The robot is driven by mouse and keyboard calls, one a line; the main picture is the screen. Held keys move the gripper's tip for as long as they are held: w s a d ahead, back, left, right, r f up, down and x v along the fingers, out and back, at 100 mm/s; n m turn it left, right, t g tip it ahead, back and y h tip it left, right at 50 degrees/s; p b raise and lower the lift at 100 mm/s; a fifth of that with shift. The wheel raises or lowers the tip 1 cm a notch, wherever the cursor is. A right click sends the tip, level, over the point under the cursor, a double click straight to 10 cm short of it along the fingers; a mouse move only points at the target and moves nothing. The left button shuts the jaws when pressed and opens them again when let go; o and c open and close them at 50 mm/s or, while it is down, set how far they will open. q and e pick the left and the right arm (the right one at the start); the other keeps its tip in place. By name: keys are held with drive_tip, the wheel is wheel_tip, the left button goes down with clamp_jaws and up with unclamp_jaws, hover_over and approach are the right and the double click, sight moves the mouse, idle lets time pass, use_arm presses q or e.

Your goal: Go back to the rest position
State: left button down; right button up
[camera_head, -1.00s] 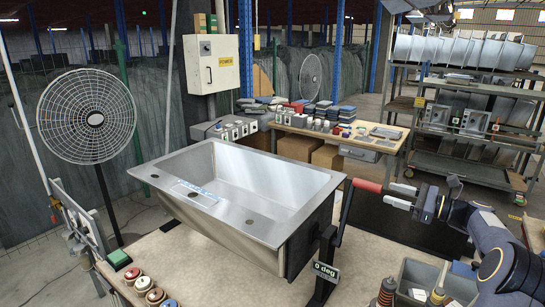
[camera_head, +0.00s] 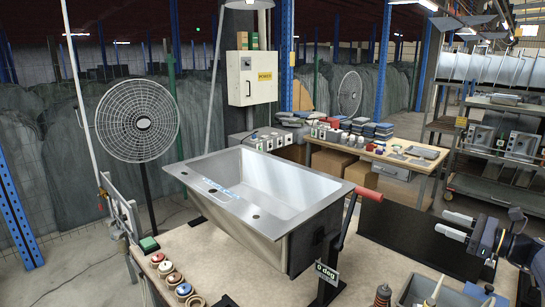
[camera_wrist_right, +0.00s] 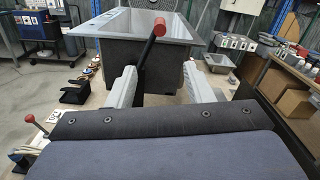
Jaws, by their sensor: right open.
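My right gripper (camera_head: 456,225) is open and empty at the right of the head view, apart from the red-handled lever (camera_head: 369,193). In the right wrist view its two grey fingers (camera_wrist_right: 172,82) stand wide apart, with the red lever grip (camera_wrist_right: 160,25) seen between and beyond them. The steel sink (camera_head: 320,195) sits on its stand left of the gripper, with a "0 deg" sign (camera_head: 326,273) below the lever. My left gripper is not in view.
A dark panel (camera_head: 410,232) stands between the lever and my right gripper. A grey bin (camera_head: 420,287) and spools are near the front right. A cluttered bench (camera_head: 390,158) and rack cart (camera_head: 500,150) stand behind.

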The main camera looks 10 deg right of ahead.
drive_tip(key=s+a+r+n+g, duration=0.25)
drive_tip(key=a+n+g, duration=0.2)
drive_tip(key=a, duration=0.75)
drive_tip(key=s+a+f+n+g+h+b, duration=0.1)
drive_tip(key=s+a+n+g+h, duration=0.2)
drive_tip(key=s+a+n, duration=0.75)
drive_tip(key=s+a+f+n+h, duration=0.1)
drive_tip(key=s+a+f+n, duration=0.2)
drive_tip(key=s, duration=0.3)
drive_tip(key=s+a+f+n+h, duration=0.1)
drive_tip(key=s+a+f+n, duration=0.2)
drive_tip(key=s, duration=0.4)
drive_tip(key=s+a+f+n+g+h, duration=0.1)
drive_tip(key=s+a+f+n+h, duration=0.1)
drive_tip(key=s+f, duration=0.4)
drive_tip(key=s+a+n, duration=0.1)
drive_tip(key=a, duration=0.1)
drive_tip(key=shift+a+f+b, duration=0.3)
drive_tip(key=shift+a+b, duration=0.1)
